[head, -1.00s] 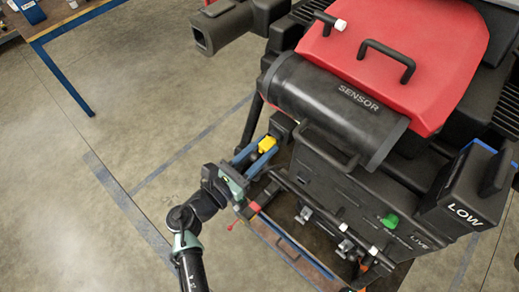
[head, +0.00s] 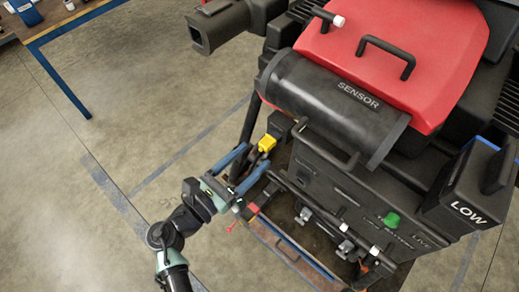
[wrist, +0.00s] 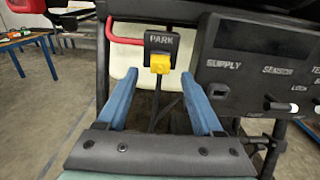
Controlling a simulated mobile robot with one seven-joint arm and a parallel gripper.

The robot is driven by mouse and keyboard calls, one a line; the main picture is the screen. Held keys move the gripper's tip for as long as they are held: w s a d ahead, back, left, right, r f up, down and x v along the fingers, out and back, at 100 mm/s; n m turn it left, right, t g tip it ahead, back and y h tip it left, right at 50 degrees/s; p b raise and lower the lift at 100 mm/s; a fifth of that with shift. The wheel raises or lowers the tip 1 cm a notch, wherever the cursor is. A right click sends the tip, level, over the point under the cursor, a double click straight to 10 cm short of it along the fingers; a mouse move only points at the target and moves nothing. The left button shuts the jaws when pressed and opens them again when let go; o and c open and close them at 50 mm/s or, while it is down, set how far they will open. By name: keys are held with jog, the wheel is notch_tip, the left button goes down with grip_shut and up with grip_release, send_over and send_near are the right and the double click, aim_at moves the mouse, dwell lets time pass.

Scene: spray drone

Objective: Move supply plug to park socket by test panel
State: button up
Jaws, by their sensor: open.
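The yellow supply plug (head: 267,144) sits at the black park socket (wrist: 162,42), below its PARK label, in the wrist view; it also shows there as the yellow plug (wrist: 160,64). A dark cable seems to hang below it. The test panel (wrist: 262,65) is to its right, with the SUPPLY socket (wrist: 220,89) showing no yellow plug. My gripper (head: 254,160) is open and empty. Its two blue fingers stand apart on either side of the plug's line in the wrist view, with the tips short of it.
The black drone body with a red cover (head: 385,50) and SENSOR cylinder (head: 335,105) fills the right side. A red bar (wrist: 122,30) is left of the park socket. A blue-edged table (head: 70,30) stands at the far left. Open floor lies left of my arm.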

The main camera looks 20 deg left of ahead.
jog(key=b+v, duration=0.1)
jog(key=v, duration=0.7)
jog(key=shift+s+b, duration=0.35)
jog(key=shift+a, duration=0.15)
